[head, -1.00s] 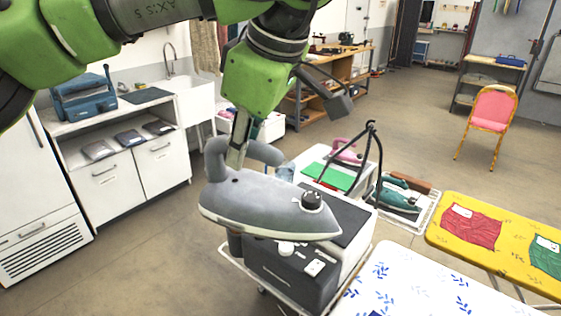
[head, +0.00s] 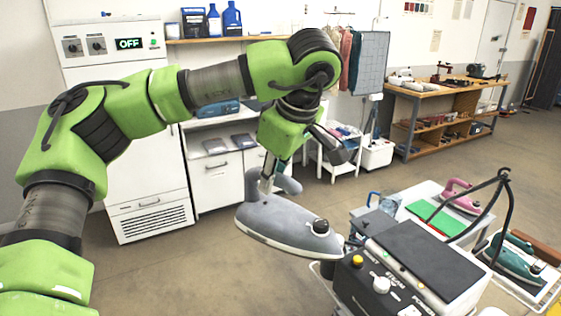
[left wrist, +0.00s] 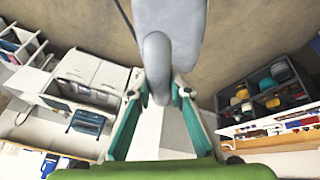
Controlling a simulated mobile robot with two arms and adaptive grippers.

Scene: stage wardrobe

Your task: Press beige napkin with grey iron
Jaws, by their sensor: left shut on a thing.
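My left gripper (head: 267,182) is shut on the handle of the grey iron (head: 285,232) and holds it in the air, its pointed front to the right. The iron hangs just left of the black steam station, clear of the floor. In the left wrist view the grey handle (left wrist: 157,62) sits between the teal-lined fingers of my left gripper (left wrist: 158,98), with the iron's body (left wrist: 170,14) beyond. No beige napkin shows in either view now. My right gripper is not in view.
The black steam station (head: 420,262) stands close to the iron's right. Behind it a white table (head: 395,196) bears a green cloth and a pink iron. A teal iron (head: 514,258) stands on a rack at the right. Open floor lies left of the iron.

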